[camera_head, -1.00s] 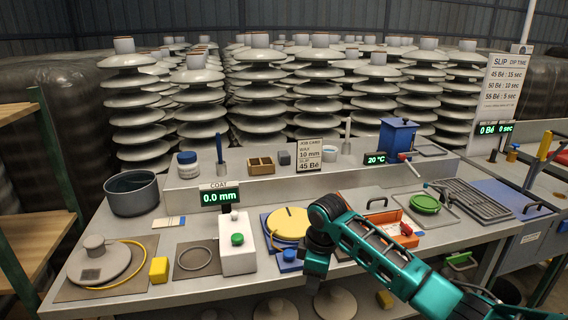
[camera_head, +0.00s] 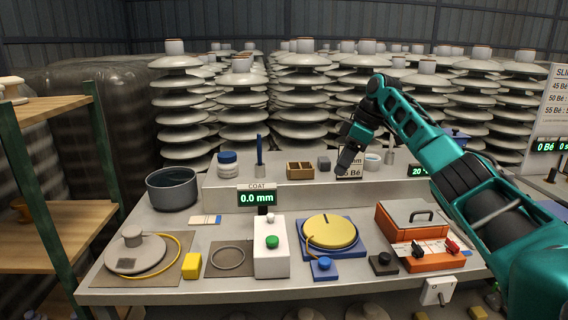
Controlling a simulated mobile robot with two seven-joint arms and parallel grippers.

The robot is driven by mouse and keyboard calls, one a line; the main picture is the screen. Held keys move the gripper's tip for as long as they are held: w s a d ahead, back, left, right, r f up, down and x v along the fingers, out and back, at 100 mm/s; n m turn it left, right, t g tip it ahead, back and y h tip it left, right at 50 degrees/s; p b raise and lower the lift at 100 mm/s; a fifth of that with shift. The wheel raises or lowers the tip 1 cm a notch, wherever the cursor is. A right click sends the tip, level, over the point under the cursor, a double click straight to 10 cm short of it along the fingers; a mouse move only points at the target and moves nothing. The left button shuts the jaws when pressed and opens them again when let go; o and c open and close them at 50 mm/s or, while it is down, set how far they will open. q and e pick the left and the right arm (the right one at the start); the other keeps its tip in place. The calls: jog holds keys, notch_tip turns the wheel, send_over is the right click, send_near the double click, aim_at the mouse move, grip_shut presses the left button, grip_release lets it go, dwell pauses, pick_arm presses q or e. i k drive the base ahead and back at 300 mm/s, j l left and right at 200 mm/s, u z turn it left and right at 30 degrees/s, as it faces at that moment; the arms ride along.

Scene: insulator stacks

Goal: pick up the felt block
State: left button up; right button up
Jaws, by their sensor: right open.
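A small dark grey block (camera_head: 324,162), which looks like the felt block, sits on the raised back shelf (camera_head: 230,192), just right of a small wooden box (camera_head: 300,170). My right gripper (camera_head: 343,168) reaches down from the right, close to the right side of the block and in front of the job card. It is open, and nothing shows between its fingers. I cannot tell whether it touches the block. My left gripper is not in view.
A white and blue jar (camera_head: 227,164) and a blue-handled tool (camera_head: 259,157) stand left of the wooden box. The job card (camera_head: 351,175) is partly hidden by my gripper. A white cup (camera_head: 373,161) stands to its right. Insulator stacks (camera_head: 301,100) rise behind.

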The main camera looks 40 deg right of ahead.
aim_at(324, 163)
jog(key=l+u, duration=0.3)
jog(key=l, duration=0.15)
jog(key=l+u, duration=0.25)
jog(key=l, duration=0.6)
jog(key=k+l+u, duration=0.1)
jog(key=l, duration=0.4)
jog(key=k+l, duration=0.1)
jog(key=l, duration=0.35)
jog(key=u, duration=0.05)
